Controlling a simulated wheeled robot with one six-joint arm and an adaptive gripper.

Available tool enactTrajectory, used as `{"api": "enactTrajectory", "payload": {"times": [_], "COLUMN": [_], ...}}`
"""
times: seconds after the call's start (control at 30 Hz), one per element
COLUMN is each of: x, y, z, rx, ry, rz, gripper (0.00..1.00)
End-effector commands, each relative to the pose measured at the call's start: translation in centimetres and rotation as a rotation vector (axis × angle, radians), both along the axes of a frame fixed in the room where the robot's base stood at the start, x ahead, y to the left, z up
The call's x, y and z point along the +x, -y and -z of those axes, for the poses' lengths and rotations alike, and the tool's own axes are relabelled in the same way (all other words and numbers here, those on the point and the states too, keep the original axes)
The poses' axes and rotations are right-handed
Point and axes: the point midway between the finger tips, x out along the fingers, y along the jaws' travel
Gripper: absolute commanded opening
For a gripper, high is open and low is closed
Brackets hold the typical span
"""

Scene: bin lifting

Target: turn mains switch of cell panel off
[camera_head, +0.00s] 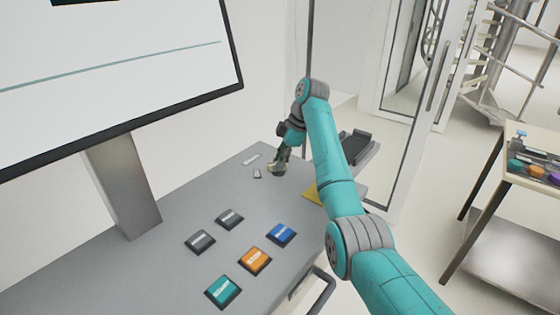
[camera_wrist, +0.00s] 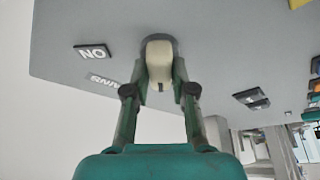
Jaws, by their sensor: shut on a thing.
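The mains switch (camera_wrist: 159,60) has a cream knob on a dark round base, on the far end of the grey panel (camera_head: 180,235). In the wrist view my gripper (camera_wrist: 160,82) has one finger on each side of the knob and is shut on it. In the head view my gripper (camera_head: 280,163) points down at the panel top and mostly hides the switch. A dark plate (camera_wrist: 92,53) beside the knob reads ON, upside down in the wrist view. Pale lettering (camera_wrist: 104,81) lies near it. I cannot tell which position the knob is turned to.
Orange (camera_head: 255,261), blue (camera_head: 281,234), teal (camera_head: 223,291) and dark grey (camera_head: 200,242) buttons sit on the nearer panel. A large screen (camera_head: 110,75) stands at the left. A yellow patch (camera_head: 312,193) lies by the right edge. A side table (camera_head: 535,180) is at the far right.

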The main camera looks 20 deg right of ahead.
Motion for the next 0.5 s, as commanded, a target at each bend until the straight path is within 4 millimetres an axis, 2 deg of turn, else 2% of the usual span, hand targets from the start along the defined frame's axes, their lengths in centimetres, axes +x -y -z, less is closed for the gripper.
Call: {"api": "enactTrajectory", "payload": {"times": [0.13,0.17,0.2,0.27,0.5], "x": [0.0,-0.01,0.0,0.0,0.0], "y": [0.03,0.03,0.03,0.03,0.01], "z": [0.05,0.05,0.05,0.05,0.02], "rx": [-0.001,-0.001,0.0,0.0,0.0], "ry": [0.0,0.0,0.0,0.0,0.0], "rz": [0.0,0.0,0.0,0.0,0.0], "gripper": [0.0,0.27,0.37,0.5,0.5]}}
